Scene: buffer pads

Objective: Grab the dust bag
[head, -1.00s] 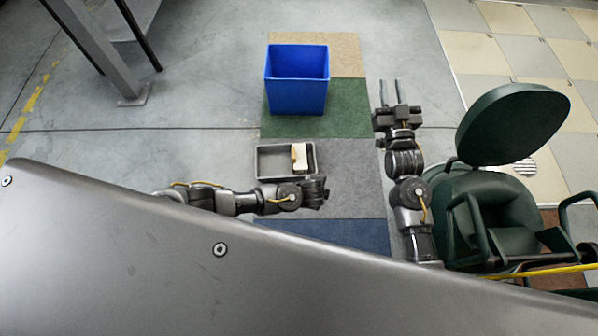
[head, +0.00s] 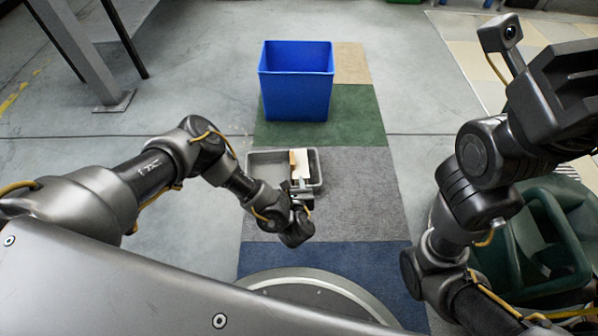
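A small white object with a tan side (head: 301,164), which looks like the dust bag, stands in the right part of a shallow grey tray (head: 262,158) on the floor mats. My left gripper (head: 301,190) is at the near right end of the tray, right at the lower end of the bag. Its fingers are small and partly hidden, so I cannot tell whether they hold the bag. My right gripper (head: 572,80) is raised large at the right edge, far from the bag. Its finger gap does not show clearly.
A blue bin (head: 297,90) stands behind the tray on the green mat (head: 355,118). A dark green chair-like object (head: 535,235) is at the right under my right arm. A grey metal post (head: 85,60) stands at upper left. The grey mat (head: 360,190) right of the tray is clear.

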